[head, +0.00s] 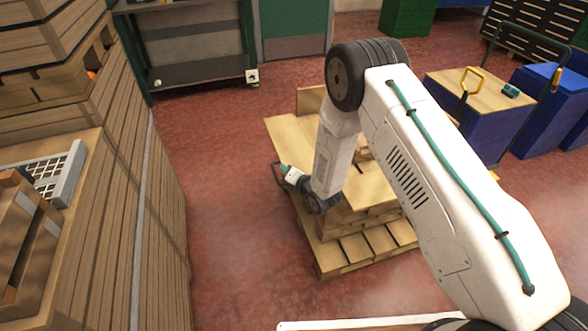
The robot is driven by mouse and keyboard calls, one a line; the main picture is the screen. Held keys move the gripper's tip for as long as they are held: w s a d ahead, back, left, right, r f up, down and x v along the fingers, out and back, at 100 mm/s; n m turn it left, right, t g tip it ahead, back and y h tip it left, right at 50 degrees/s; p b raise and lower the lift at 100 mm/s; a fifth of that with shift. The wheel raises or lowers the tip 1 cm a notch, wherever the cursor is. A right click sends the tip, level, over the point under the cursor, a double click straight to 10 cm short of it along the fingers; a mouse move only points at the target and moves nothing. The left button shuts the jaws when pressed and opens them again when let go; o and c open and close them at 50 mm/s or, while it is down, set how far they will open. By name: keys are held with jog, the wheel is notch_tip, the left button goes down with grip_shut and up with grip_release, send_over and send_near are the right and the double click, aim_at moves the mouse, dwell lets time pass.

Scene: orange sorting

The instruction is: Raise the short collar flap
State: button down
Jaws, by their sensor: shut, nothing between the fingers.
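A low wooden pallet box (345,222) stands on the red floor, on slatted pallet boards. A pale wooden panel (290,138) lies about flat at its upper left. Another wooden panel (311,100) stands upright at the far side, partly behind my arm. I cannot tell which panel is the short collar flap. My gripper (280,174) points left at the left side of the pallet box, over or beside the edge of the flat panel. It is shut and empty. Whether it touches the wood is unclear. My arm hides much of the box's middle and right.
Stacked wooden crates (90,190) with a grey plastic crate (58,172) fill the left. A dark shelf bench (195,72) stands at the back. A blue box with a wooden top (497,90) is at the right. Red floor (225,200) is clear between the crates and the pallet box.

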notch_tip(320, 180, down, 4)
jog(key=a, duration=0.1)
jog(key=a+r+v, duration=0.1)
jog(key=v, duration=0.9)
jog(key=shift+s+a, duration=0.3)
jog(key=shift+s, duration=0.15)
jog(key=shift+r, duration=0.1)
